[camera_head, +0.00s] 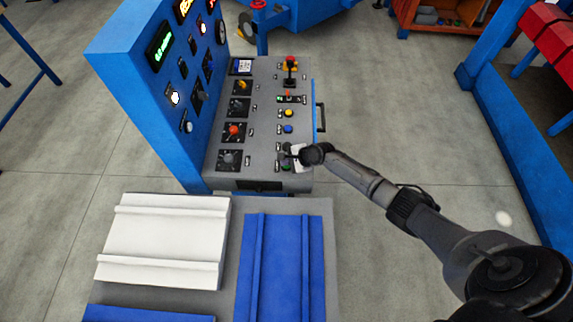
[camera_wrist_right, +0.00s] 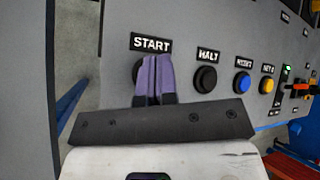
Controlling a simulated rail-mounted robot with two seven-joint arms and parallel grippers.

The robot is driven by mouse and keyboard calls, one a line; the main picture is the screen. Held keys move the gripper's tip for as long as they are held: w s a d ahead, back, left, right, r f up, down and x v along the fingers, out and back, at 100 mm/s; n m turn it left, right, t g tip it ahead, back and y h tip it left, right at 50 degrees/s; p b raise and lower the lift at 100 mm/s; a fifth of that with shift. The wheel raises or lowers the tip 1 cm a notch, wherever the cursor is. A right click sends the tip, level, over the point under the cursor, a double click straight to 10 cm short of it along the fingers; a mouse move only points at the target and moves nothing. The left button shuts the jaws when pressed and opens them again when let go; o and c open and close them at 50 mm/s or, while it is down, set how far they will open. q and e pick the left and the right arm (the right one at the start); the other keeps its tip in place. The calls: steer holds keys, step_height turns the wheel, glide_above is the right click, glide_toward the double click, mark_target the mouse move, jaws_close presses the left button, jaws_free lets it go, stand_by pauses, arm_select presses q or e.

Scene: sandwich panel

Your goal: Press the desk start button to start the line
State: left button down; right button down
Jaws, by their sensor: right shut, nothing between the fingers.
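The desk start button (camera_head: 286,167) shows as a small green spot at the near end of the button row on the grey desk, partly hidden by my right gripper (camera_head: 289,157). In the right wrist view the START label (camera_wrist_right: 150,44) is clear. The button below it is mostly hidden behind the purple fingers of my right gripper (camera_wrist_right: 154,82), with only a dark edge showing on their left. The fingers are shut together and empty, right in front of the button. I cannot tell whether they touch it. My left gripper is not in view.
Beside the start button sit the black HALT button (camera_wrist_right: 206,79), a blue button (camera_wrist_right: 242,83) and a yellow button (camera_wrist_right: 267,85). A red-topped lever (camera_head: 290,68) stands at the desk's far end. White (camera_head: 165,240) and blue (camera_head: 308,270) panels lie in front.

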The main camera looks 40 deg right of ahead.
steer(key=shift+f, duration=0.45)
stand_by(0.3)
stand_by(0.3)
steer(key=shift+r, duration=0.1)
steer(key=shift+r+p, duration=0.65)
steer(key=shift+r, duration=0.1)
